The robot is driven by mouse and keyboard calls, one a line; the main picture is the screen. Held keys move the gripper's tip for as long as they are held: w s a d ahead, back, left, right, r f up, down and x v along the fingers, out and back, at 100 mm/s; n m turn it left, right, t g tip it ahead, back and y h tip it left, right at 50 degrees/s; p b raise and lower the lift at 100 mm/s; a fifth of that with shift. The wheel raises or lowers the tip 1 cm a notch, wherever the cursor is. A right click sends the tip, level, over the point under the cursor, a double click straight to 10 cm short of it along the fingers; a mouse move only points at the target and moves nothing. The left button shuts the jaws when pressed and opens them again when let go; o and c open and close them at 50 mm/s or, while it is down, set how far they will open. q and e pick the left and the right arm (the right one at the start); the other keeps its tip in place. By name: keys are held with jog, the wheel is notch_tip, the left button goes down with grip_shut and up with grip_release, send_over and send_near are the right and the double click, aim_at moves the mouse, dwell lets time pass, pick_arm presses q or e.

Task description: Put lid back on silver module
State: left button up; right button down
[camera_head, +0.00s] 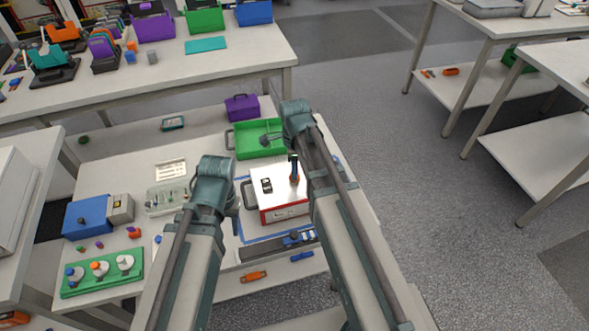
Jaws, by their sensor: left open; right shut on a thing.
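The silver module (268,203) is a box with a pale top, a red front and a dark handle on its left side, standing mid-table. I cannot make out a separate lid. My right gripper (267,139) is beyond the module, over an open green tray (246,150). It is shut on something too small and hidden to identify. My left gripper (235,205) is open beside the module's left side, its fingers mostly hidden by my wrist.
A dark bar (262,250) lies before the module. A purple case (242,107) stands behind the green tray. At left are a clear organizer (165,198), a blue box (86,217) and a green rack (100,282) with several knobbed pieces. An orange part (253,277) lies near the front.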

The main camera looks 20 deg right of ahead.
dwell(0.4)
jog(key=shift+c, duration=0.7)
grip_release()
jog(key=shift+r, duration=0.1)
jog(key=shift+r+p, duration=3.4)
jog(key=shift+p, duration=0.1)
grip_shut()
